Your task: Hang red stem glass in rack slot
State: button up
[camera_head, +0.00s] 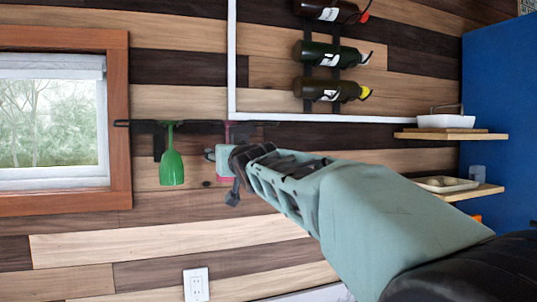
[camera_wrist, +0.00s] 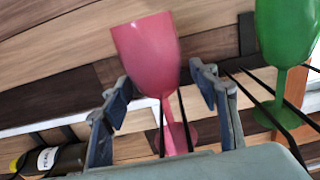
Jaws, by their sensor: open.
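The red stem glass hangs bowl-down in the black rack (camera_head: 142,124) on the wall. In the head view its foot (camera_head: 231,124) shows at the rack's level, and my gripper hides most of the rest. In the wrist view, which is turned over, its bowl (camera_wrist: 146,52) points up and its stem runs between two dark rack bars (camera_wrist: 276,110). My gripper (camera_head: 226,168) is open, with its fingers apart on either side of the glass in the wrist view (camera_wrist: 160,82). Gaps show beside the stem.
A green stem glass (camera_head: 171,166) hangs bowl-down in the rack, left of the red one; it also shows in the wrist view (camera_wrist: 286,35). Bottles (camera_head: 330,54) are mounted above. Two wooden shelves (camera_head: 450,135) hold white dishes at right. A window is at left.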

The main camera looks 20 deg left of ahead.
jog(key=shift+s, duration=0.15)
jog(key=v, duration=0.7)
dwell(0.3)
jog(key=shift+s+d, duration=0.1)
jog(key=shift+d, duration=0.05)
